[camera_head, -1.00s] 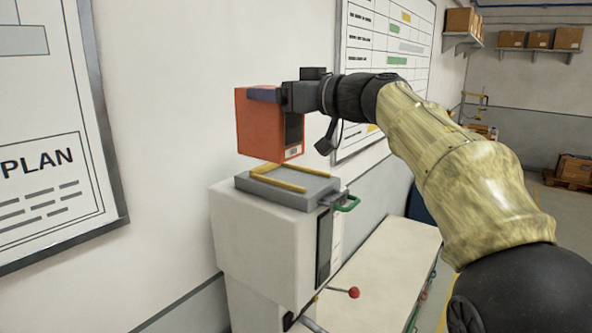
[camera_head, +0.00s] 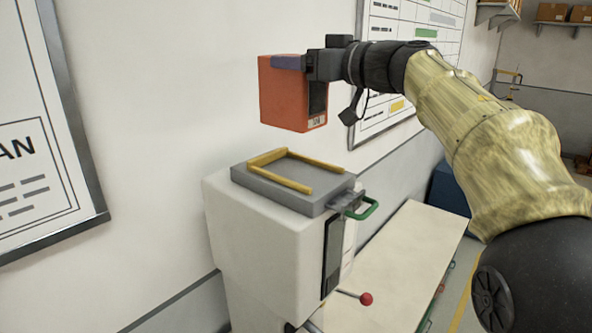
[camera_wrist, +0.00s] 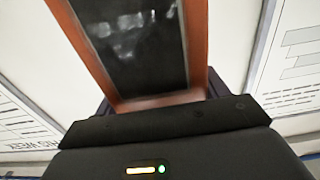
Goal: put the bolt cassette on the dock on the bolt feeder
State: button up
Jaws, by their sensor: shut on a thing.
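The bolt cassette (camera_head: 285,98) is an orange-red box with a dark window on one side. My gripper (camera_head: 306,64) is shut on its top edge and holds it upright in the air. In the wrist view the cassette (camera_wrist: 196,40) fills the upper middle, its dark window facing the camera. The dock's upper face looks empty.
A green handle (camera_head: 364,209) sticks out at the dock's right side. A lever with a red knob (camera_head: 366,299) juts from the feeder's lower front. A pale bench top (camera_head: 400,260) lies to the right. The wall with framed boards is close behind.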

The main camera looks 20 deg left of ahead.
aim_at(301, 116)
jog(key=shift+f+b, duration=0.6)
jog(key=shift+f, duration=2.35)
notch_tip(301, 116, down, 4)
jog(key=shift+w+f, duration=0.1)
jog(key=shift+w+d+b, duration=0.1)
jog(key=shift+d+b, duration=0.05)
jog(key=shift+b, duration=0.15)
jog(key=o, duration=2)
jog(key=shift+c, duration=0.2)
jog(key=shift+o, duration=0.2)
jog(key=shift+a+f, duration=0.1)
jog(key=shift+a, duration=0.1)
